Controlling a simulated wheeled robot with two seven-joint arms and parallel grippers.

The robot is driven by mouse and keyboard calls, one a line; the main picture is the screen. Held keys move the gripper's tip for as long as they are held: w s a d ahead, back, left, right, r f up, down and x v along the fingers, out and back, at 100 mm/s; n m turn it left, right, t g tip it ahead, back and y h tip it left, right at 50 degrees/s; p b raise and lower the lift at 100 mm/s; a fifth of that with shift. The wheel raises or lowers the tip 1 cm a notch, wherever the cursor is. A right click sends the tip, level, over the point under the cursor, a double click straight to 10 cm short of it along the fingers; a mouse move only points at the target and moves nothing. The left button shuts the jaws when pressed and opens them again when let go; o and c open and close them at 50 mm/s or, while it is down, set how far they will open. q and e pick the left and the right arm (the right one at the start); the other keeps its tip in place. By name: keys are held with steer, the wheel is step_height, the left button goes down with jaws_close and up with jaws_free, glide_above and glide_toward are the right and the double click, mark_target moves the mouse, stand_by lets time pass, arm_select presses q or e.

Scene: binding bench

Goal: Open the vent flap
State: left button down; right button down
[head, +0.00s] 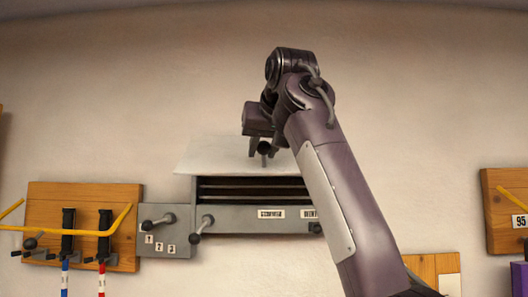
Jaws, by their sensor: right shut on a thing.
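The vent flap (215,158) is a pale flat panel above the grey vent box (235,222). It stands raised, and the dark slatted opening (245,191) shows below it. My right gripper (263,146) is at the flap, with its fingers pointing down, shut on the flap's dark knob (264,151). My right arm comes in from the lower right and hides the right end of the flap and of the box. My left gripper is not in view.
A grey plate (175,245) with a lever joins the box on its left. A wooden board (90,195) with a yellow bar and tools hangs farther left. Another wooden board (505,228) is at the right edge. The wall above is bare.

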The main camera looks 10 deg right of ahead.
steer(key=shift+s+r, duration=0.1)
steer(key=shift+r, duration=0.25)
steer(key=c, duration=1.4)
jaws_free()
steer(key=shift+c, duration=0.2)
steer(key=o, duration=0.3)
steer(key=shift+f, duration=0.15)
